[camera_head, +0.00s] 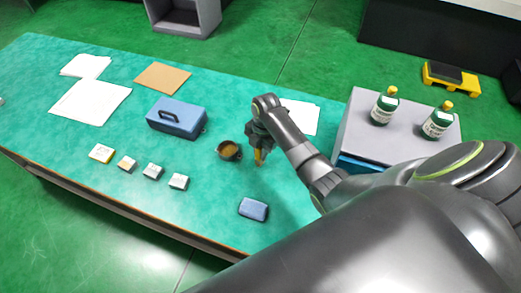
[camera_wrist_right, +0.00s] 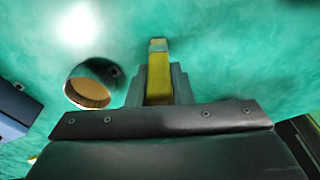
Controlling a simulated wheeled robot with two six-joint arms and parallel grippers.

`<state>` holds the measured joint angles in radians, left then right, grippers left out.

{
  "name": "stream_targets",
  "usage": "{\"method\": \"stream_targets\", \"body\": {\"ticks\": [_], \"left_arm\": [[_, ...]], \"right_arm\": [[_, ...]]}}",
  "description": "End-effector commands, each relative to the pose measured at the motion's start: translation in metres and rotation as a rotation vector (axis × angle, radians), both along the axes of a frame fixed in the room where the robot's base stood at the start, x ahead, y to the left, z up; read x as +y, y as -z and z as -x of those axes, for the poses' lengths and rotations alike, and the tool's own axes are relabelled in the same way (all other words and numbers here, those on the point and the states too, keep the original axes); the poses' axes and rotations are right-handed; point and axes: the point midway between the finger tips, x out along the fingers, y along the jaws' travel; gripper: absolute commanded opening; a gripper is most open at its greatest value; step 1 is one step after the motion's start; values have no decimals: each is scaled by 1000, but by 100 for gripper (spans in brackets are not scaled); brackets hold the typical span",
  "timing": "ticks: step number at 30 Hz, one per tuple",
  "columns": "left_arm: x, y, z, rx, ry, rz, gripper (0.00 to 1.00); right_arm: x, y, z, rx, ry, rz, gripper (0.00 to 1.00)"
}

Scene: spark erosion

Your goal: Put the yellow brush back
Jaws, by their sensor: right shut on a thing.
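My right gripper (camera_head: 257,146) is shut on the yellow brush (camera_head: 258,156) above the green table (camera_head: 215,200). In the right wrist view the brush (camera_wrist_right: 159,75) stands out between the two fingers of the gripper (camera_wrist_right: 160,92), with a pale tip at its far end. I cannot tell from these frames whether the tip touches the table. A round dark cup (camera_head: 229,150) with a brownish inside stands just left of the brush in the head view. It also shows in the right wrist view (camera_wrist_right: 90,85), left of the fingers and apart from them. My left gripper is not in view.
A blue toolbox (camera_head: 177,117) stands left of the cup. Several small blocks (camera_head: 153,171) line the front left, and a blue block (camera_head: 254,209) lies in front. A grey cabinet (camera_head: 350,135) with two green bottles (camera_head: 384,106) stands right. Papers (camera_head: 90,102) lie at the back left.

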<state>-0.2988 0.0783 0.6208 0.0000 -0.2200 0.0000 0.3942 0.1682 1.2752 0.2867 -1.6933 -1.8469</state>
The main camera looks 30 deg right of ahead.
Motion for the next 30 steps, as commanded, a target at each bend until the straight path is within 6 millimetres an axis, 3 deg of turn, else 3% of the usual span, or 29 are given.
{"method": "stream_targets", "body": {"ticks": [1, 2, 6, 14, 20, 23, 30], "left_arm": [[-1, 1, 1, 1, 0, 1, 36], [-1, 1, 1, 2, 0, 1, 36], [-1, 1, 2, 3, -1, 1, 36], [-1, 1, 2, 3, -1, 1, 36], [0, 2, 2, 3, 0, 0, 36], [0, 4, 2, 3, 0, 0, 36], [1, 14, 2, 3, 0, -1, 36]], "right_arm": [[0, 2, 0, 0, 0, 0, 0], [0, 2, 0, 0, 0, 0, 22], [0, 2, 0, 0, 0, 0, 41], [0, 1, 0, 0, 0, 0, 41], [-1, -11, -1, -3, -1, 0, 41], [-3, -26, -2, -5, -2, 1, 41], [-10, -83, -5, -7, -1, 2, 41]]}}
